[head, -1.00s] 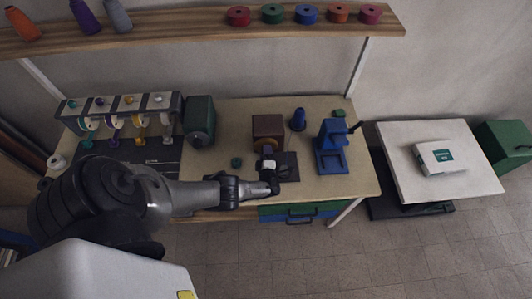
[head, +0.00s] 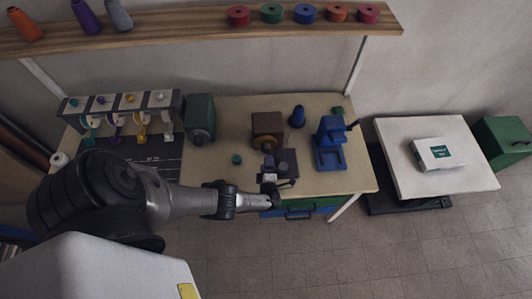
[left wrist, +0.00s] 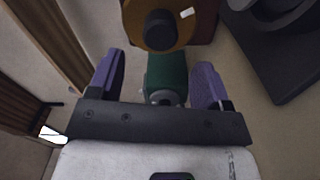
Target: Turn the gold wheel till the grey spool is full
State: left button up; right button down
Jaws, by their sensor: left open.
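The gold wheel (head: 264,143) is on the front of a brown box on the table. In the left wrist view the wheel (left wrist: 139,34) is at the top, with a dark knob on its face and a pale mark. My left gripper (head: 269,161) is open, just in front of the wheel; its purple fingers (left wrist: 160,72) are apart, with nothing clearly gripped. A green body (left wrist: 166,75) shows beyond the gap. A grey spool (head: 117,14) stands on the shelf; I cannot tell if it is the task's one. My right gripper is not in view.
A dark pad (head: 288,158) lies beside the gripper. A green machine (head: 201,115) and a rack (head: 120,102) with coloured parts stand left. Bare tabletop (head: 225,140) lies left of the wheel.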

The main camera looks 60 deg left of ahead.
pick_arm(q)
jog(key=p+v, duration=0.1)
jog(key=v, duration=0.5)
jog(key=shift+s+d, duration=0.15)
jog(key=shift+d, duration=0.1)
dwell(0.3)
